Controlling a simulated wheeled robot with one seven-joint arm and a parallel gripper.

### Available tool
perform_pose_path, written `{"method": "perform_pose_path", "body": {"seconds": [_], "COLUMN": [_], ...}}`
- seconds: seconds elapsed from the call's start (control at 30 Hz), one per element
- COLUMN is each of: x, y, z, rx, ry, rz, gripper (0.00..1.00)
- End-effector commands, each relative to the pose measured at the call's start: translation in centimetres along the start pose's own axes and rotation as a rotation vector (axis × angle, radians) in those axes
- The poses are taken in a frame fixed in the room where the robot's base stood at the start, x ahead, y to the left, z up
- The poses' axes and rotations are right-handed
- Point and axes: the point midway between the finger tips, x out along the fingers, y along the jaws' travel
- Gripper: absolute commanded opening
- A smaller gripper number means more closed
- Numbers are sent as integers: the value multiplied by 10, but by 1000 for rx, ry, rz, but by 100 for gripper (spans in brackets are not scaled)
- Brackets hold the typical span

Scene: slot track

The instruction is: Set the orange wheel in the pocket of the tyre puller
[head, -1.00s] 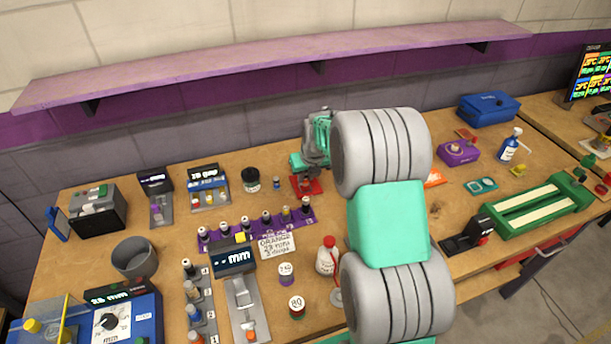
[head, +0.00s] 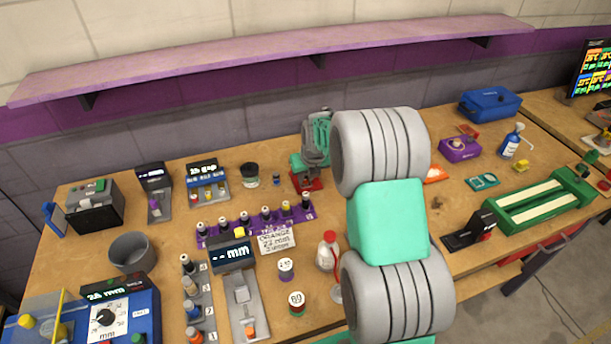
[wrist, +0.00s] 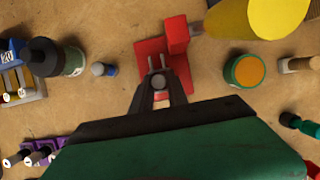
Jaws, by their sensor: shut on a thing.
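My gripper (wrist: 158,78) points down over a red stand (wrist: 178,60) with a flat base and a raised block; I take it to be the tyre puller. The fingers are close together on a small, greyish round piece (wrist: 158,83). Its orange colour does not show, so I cannot tell that it is the orange wheel. In the head view my gripper (head: 317,150) is above the red stand (head: 308,181), partly hiding it. I cannot tell whether the held piece touches the stand. The pocket is not clearly visible.
A dark-lidded jar (wrist: 55,57) and a small blue-based piece (wrist: 103,69) stand left of the stand. A green tin with an orange top (wrist: 245,70) and a large yellow cylinder (wrist: 265,15) are to its right. A purple rack (head: 255,227) stands nearer on the bench.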

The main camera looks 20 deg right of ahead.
Motion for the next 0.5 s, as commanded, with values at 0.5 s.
{"method": "perform_pose_path", "body": {"seconds": [0.5], "x": [0], "y": [0], "z": [0], "rx": [0], "ry": [0], "rz": [0], "gripper": [45]}}
